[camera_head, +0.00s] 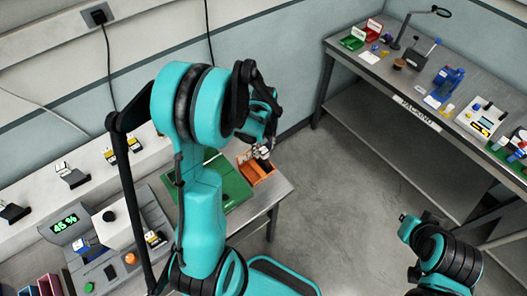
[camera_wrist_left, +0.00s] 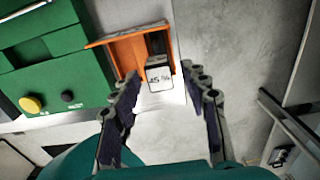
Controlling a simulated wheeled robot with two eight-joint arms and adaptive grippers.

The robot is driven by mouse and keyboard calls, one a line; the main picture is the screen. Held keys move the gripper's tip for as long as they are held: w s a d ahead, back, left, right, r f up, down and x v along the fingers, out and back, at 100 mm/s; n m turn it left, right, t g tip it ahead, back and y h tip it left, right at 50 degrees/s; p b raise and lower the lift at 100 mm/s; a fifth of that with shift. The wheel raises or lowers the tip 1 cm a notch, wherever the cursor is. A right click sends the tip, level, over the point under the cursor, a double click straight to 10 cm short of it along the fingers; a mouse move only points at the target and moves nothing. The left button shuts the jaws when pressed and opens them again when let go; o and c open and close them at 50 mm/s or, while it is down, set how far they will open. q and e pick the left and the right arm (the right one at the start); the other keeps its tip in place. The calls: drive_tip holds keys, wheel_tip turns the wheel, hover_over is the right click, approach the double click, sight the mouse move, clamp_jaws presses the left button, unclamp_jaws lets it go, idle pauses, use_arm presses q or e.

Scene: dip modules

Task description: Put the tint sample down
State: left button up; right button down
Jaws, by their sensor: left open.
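The tint sample (camera_wrist_left: 160,77) is a small block with a white label reading 45 % and a dark upper part. In the left wrist view it is at the orange tray (camera_wrist_left: 126,50), within its walls, with its labelled face toward the camera. My left gripper (camera_wrist_left: 163,88) is open, with one finger on each side of the sample and visible gaps between. In the head view the left gripper (camera_head: 262,146) is above the orange tray (camera_head: 262,178), partly hidden by its own arm.
A green panel (camera_head: 228,184) lies left of the tray near the bench edge. A tester with a green 45 % display (camera_head: 64,223) stands at left. A packing bench (camera_head: 370,70) with several tools is at right. Open floor (camera_head: 320,190) lies between.

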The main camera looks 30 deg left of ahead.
use_arm(q)
wheel_tip(320, 180, up, 8)
drive_tip(key=shift+f+p, duration=0.25)
drive_tip(key=shift+p, duration=0.25)
drive_tip(key=s+d+r+n+t, duration=0.7)
drive_tip(key=s+d+r+n, duration=0.3)
drive_tip(key=n, duration=1.2)
drive_tip(key=shift+s+d+r, duration=0.3)
drive_tip(key=shift+s+r, duration=0.25)
